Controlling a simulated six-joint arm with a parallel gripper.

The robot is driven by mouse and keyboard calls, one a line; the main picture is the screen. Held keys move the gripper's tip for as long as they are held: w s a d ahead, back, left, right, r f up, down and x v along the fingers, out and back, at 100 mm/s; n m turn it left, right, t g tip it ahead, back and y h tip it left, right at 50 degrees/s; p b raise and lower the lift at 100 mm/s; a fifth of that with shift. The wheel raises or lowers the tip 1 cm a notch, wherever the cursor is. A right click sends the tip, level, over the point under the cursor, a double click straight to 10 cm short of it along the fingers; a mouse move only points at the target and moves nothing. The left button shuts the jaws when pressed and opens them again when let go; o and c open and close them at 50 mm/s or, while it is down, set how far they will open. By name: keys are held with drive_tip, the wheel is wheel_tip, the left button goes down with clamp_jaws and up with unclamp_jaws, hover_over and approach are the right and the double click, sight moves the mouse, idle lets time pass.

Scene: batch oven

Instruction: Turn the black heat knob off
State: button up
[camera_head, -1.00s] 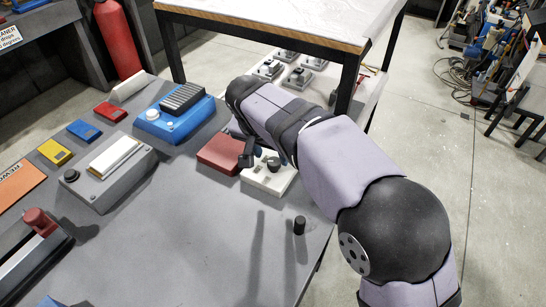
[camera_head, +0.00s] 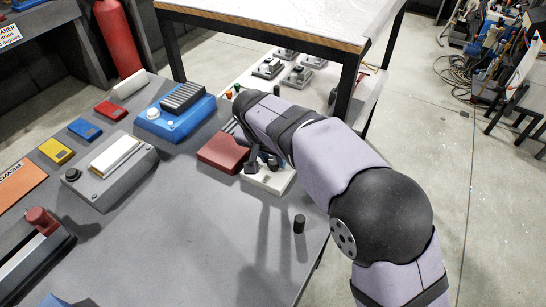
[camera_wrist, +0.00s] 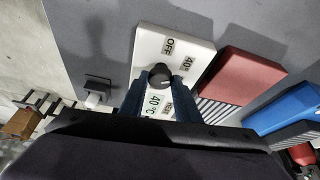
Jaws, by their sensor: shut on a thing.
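The black heat knob (camera_wrist: 160,75) stands on a white control box in the wrist view, with the printed words OFF and 40°C around it. The white control box (camera_wrist: 148,42) also shows in the head view (camera_head: 270,184) at the table's right edge, partly hidden by my arm. My gripper (camera_wrist: 160,84) is shut on the knob, with one blue finger on each side. In the head view my gripper (camera_head: 262,162) is down at the box and largely hides the knob. I cannot tell clearly where the knob's mark points.
A red block (camera_head: 222,153) lies close beside the white box. A blue device (camera_head: 172,125) and a grey device (camera_head: 110,170) stand further left. A small black cylinder (camera_head: 299,224) stands near the table's front right edge. A white-topped bench (camera_head: 290,18) stands behind.

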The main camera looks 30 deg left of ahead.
drive_tip(key=shift+n, duration=0.5)
drive_tip(key=shift+w+d+r+n+y, duration=0.1)
drive_tip(key=shift+n+y, duration=0.5)
drive_tip(key=shift+n, duration=0.4)
drive_tip(key=n+g+y+p, duration=0.1)
drive_tip(key=n, duration=0.2)
drive_tip(key=shift+w+d+r+n, duration=0.1)
drive_tip(key=shift+n, duration=0.2)
drive_tip(key=n+g, duration=0.1)
drive_tip(key=n, duration=0.1)
drive_tip(key=n+y, duration=0.1)
drive_tip(key=n, duration=0.2)
drive_tip(key=shift+w+g, duration=0.15)
drive_tip(key=shift+g, duration=0.25)
drive_tip(key=shift+n, duration=0.3)
drive_tip(key=o, duration=1)
drive_tip(key=shift+d, duration=0.1)
